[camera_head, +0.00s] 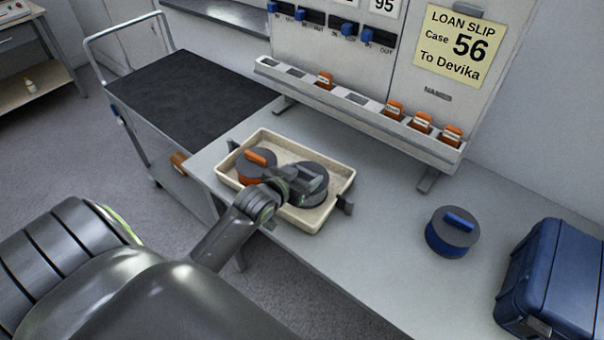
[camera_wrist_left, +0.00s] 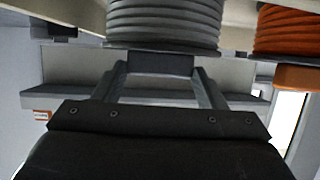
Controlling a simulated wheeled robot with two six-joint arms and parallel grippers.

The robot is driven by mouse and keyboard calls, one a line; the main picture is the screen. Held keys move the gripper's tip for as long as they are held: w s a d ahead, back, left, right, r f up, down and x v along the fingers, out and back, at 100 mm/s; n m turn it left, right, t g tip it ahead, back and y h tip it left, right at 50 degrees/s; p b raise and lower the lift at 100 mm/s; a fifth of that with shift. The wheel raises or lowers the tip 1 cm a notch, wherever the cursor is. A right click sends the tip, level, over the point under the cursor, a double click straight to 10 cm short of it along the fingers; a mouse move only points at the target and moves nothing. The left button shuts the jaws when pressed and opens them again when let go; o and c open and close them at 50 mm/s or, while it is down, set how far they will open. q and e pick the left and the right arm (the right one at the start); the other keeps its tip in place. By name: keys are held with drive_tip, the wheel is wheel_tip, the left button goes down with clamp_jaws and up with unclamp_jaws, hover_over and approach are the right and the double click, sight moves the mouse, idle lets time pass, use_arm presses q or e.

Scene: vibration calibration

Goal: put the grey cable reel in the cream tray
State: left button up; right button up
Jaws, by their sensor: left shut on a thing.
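The cream tray (camera_head: 325,213) stands on the grey bench, with dark clips at its ends. The grey cable reel (camera_head: 312,194) is within the tray's outline in the head view, on its right half. Whether it touches the tray floor I cannot tell. My left gripper (camera_head: 298,181) is shut on the reel's handle and partly covers the reel. In the left wrist view the grey coil (camera_wrist_left: 163,25) shows close above the gripper fingers (camera_wrist_left: 160,68). My right gripper is not in view.
An orange reel (camera_head: 257,161) sits in the tray's left half, close to the grey one. A blue reel (camera_head: 452,232) and a blue case (camera_head: 556,275) stand to the right on the bench. A panel with a shelf (camera_head: 355,110) rises behind. A black-topped trolley (camera_head: 190,95) is at left.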

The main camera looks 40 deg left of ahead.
use_arm(q)
drive_tip(key=shift+f, duration=0.1)
drive_tip(key=o, duration=1.8)
drive_tip(key=v, duration=1.2)
drive_tip(key=shift+s, duration=0.1)
